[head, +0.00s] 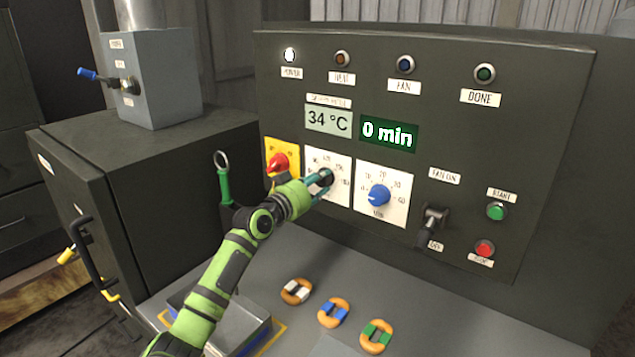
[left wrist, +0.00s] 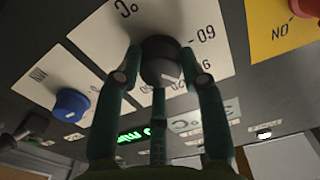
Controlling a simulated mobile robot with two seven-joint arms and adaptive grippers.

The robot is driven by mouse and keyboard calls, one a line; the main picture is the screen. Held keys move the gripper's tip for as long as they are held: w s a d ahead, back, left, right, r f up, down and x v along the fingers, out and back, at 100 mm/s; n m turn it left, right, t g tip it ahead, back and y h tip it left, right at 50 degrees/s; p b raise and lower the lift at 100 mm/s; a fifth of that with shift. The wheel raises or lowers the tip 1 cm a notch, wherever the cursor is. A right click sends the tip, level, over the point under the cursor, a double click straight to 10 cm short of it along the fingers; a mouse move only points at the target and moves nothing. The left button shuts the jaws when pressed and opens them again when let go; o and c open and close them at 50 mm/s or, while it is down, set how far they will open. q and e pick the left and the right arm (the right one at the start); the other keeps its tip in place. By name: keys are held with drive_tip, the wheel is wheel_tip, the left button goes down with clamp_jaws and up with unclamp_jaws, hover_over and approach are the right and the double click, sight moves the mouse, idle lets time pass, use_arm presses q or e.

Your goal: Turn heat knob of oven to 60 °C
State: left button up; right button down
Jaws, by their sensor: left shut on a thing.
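The oven's control panel (head: 420,120) stands in front of me. The heat knob is a dark round knob (left wrist: 162,62) on a white dial plate (head: 341,195) marked in °C. My left gripper (head: 322,180) is at this knob, and the left wrist view shows its fingers (left wrist: 160,75) closed around it. A light line on the knob shows in the wrist view, but I cannot tell exactly which number it points at. The display (head: 328,121) above reads 34 °C. My right gripper is not in view.
The blue minutes knob (head: 379,195) is just right of the heat dial. A red switch (head: 278,163) on a yellow plate is just left. A fan lever (head: 432,224), green button (head: 495,211) and red button (head: 484,248) are further right. Three orange rings (head: 334,313) lie on the bench below.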

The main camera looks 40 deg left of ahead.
use_arm(q)
drive_tip(key=n+p, duration=0.2)
drive_tip(key=n, duration=0.8)
drive_tip(key=shift+r+n+p, duration=0.15)
drive_tip(key=shift+n+p, duration=0.15)
drive_tip(key=shift+p, duration=0.1)
idle(0.4)
drive_tip(key=o, duration=1.2)
drive_tip(key=shift+c, duration=0.2)
drive_tip(key=s+d, duration=0.1)
drive_tip(key=s, duration=1.1)
drive_tip(key=shift+d, duration=0.1)
